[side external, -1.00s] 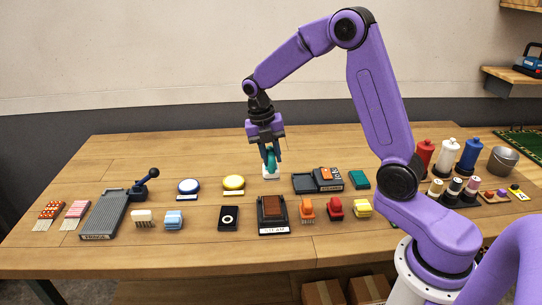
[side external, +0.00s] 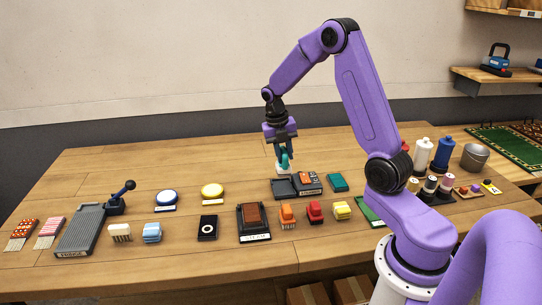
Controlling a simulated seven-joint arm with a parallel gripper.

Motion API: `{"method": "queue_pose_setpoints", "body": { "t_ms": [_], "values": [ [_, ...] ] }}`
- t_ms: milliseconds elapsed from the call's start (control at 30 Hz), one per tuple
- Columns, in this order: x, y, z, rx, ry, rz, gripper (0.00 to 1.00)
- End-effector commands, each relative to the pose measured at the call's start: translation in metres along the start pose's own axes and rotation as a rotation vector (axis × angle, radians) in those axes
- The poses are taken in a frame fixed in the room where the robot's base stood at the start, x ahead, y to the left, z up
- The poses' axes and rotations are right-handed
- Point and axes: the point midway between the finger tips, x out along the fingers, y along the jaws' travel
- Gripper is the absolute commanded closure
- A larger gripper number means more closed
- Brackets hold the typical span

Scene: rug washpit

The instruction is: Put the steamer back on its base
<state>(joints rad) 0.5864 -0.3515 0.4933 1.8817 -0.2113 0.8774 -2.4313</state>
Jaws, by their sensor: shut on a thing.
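My gripper (side external: 284,154) is shut on the steamer (side external: 284,165), a small teal thing with a white lower part. It hangs upright at the back middle of the table, partly covered by the fingers. A dark base (side external: 285,188) with a flat, empty tray on its left and a raised block with orange parts on its right lies just in front of and below it. The label on its front edge is too small to read surely. The steamer appears just above or behind the tray's far edge; I cannot tell the gap.
A teal block (side external: 338,182) lies right of the base. A yellow round pad (side external: 212,190) and a blue one (side external: 167,197) lie left. Several brushes, a brown-topped dark block (side external: 253,216) and a black box (side external: 207,228) stand in front. The back left table is clear.

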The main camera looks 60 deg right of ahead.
Motion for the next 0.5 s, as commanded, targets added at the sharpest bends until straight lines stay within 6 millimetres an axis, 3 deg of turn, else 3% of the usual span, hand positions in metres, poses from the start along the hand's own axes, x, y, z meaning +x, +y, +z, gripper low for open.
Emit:
{"method": "queue_pose_setpoints", "body": {
  "t_ms": [500],
  "values": [
    [0.035,0.005,0.001,0.000,0.001,-0.001,1.00]
  ]
}}
